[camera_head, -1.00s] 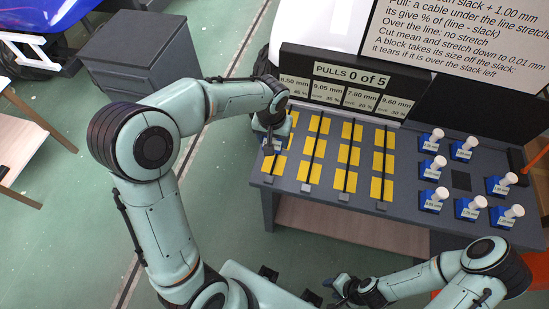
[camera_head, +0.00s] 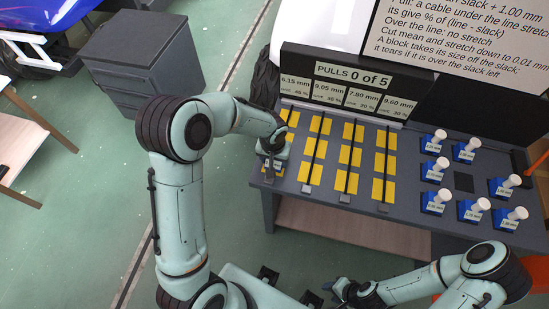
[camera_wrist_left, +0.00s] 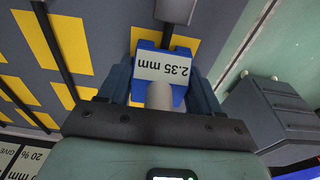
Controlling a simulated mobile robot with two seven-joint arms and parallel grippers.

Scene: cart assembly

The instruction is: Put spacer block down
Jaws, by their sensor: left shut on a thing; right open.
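The spacer block is blue with a white label reading 2.35 mm and a pale knob (camera_wrist_left: 160,95). In the left wrist view the block (camera_wrist_left: 165,67) sits between the two fingers of my left gripper (camera_wrist_left: 160,90), which is shut on it. A dark cable runs up to the block's far side. In the head view my left gripper (camera_head: 269,172) is low over the front end of the leftmost cable lane, and only a little blue of the block (camera_head: 270,164) shows. Whether it rests on the table is unclear. My right gripper (camera_head: 332,289) is open and empty, in front of the table.
Three more cables over yellow patches (camera_head: 350,155) lie to the right. Several blue blocks with white knobs (camera_head: 435,170) stand on the table's right side, around a dark empty square (camera_head: 464,182). The display board (camera_head: 345,88) reads PULLS 0 of 5. A grey cabinet (camera_head: 140,65) stands left.

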